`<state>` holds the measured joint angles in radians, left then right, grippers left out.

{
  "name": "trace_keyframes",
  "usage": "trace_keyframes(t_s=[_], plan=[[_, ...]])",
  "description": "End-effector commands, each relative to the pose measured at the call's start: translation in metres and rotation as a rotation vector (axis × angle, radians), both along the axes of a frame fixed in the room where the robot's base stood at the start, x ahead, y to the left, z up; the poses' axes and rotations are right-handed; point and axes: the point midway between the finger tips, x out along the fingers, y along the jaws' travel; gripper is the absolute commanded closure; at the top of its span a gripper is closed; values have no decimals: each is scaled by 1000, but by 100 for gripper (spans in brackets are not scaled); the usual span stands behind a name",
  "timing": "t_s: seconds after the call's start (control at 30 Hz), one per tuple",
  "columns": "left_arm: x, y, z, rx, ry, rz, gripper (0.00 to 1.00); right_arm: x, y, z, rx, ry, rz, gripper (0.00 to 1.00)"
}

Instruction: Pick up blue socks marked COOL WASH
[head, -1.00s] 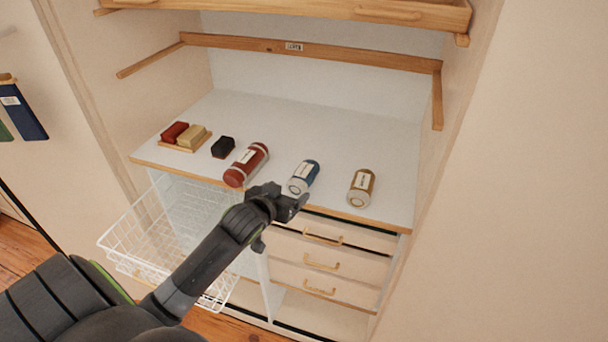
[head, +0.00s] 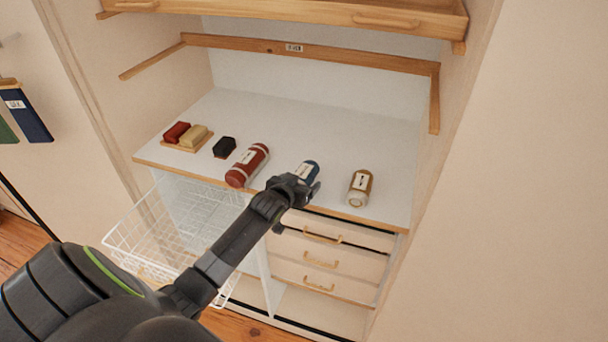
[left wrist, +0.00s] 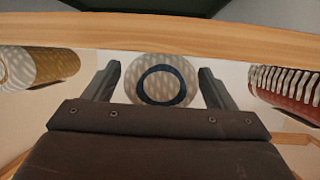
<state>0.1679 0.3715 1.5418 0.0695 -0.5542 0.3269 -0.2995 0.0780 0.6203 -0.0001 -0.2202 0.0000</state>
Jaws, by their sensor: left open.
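The blue socks (head: 308,169) are a rolled bundle lying on the white shelf, between a red roll and a tan roll. My left gripper (head: 303,188) is at the shelf's front edge, in front of the blue roll, and hides its near end and label in the head view. In the left wrist view the roll's pale round end with a dark blue ring (left wrist: 161,86) shows between the two open fingers (left wrist: 160,70), with a gap on each side. I cannot read the label. My right gripper is not in view.
A red roll (head: 247,166) and a tan roll (head: 360,188) lie on either side. Small blocks (head: 187,136) and a black item (head: 224,147) sit further left. The shelf's wooden front edge (left wrist: 160,37) is close to the gripper. A wire basket (head: 150,235) and drawers (head: 322,260) are below.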

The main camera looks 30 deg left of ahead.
Motion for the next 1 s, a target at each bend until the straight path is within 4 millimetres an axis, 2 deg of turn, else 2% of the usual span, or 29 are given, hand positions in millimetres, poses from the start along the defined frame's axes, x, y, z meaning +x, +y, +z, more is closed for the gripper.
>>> trace_keyframes(t_s=[0.17, 0.43, 0.8, 1.0], plan=[[9, 1, -4, 0, 0, 0, 22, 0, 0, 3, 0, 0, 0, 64], [10, 1, -5, 0, 0, 0, 22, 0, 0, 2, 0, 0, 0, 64], [9, 1, -5, 0, 0, 0, 70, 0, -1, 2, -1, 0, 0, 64], [9, 1, -4, 1, 0, 0, 71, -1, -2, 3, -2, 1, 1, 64]])
